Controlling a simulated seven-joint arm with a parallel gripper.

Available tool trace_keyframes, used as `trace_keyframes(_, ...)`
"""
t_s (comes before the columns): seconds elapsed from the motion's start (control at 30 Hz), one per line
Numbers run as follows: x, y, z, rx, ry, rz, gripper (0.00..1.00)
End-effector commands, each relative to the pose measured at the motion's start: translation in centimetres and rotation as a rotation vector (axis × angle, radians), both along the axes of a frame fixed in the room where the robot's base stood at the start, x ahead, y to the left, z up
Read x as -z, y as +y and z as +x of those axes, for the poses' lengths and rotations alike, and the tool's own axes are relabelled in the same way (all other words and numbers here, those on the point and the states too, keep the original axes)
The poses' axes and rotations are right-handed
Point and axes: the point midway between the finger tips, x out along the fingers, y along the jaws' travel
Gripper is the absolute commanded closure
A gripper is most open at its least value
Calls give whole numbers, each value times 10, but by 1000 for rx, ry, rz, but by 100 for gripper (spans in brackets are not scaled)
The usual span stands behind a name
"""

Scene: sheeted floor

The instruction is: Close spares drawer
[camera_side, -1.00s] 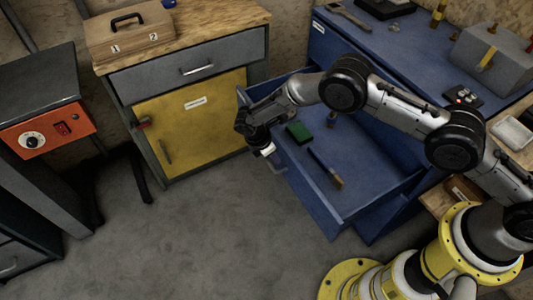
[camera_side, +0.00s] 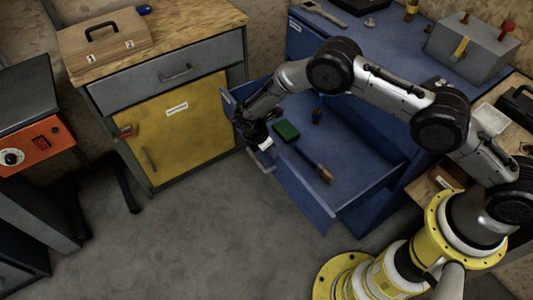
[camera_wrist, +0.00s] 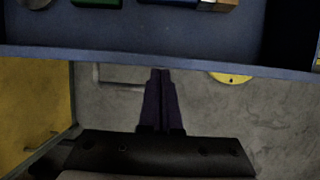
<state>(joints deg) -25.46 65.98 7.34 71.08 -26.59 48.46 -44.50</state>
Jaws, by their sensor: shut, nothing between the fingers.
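The blue drawer (camera_side: 307,205) stands pulled out of the blue bench (camera_side: 372,60) in the side view. Inside it lie a green block (camera_side: 286,131), a brown-handled tool (camera_side: 316,166) and a small dark item (camera_side: 317,116). My gripper (camera_wrist: 160,74) is shut and empty, just outside the drawer's front panel. In the wrist view its fingertips point at the front's top edge (camera_wrist: 200,62); I cannot tell if they touch it. The drawer's pale handle (camera_side: 262,150) is on the front, near my gripper; it also shows in the wrist view (camera_wrist: 118,82).
A yellow-door cabinet (camera_side: 185,125) with a grey drawer and a wooden case (camera_side: 103,43) on top stands at left. A grey-and-orange machine (camera_side: 38,140) is at far left. The concrete floor (camera_side: 215,235) before the drawer is clear.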

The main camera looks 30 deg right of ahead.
Motion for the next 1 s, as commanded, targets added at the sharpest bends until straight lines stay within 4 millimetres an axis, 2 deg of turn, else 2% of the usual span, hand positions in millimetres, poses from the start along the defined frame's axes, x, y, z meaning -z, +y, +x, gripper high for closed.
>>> trace_keyframes(1.0, 0, -191, -1, 4, 3, -1, 100)
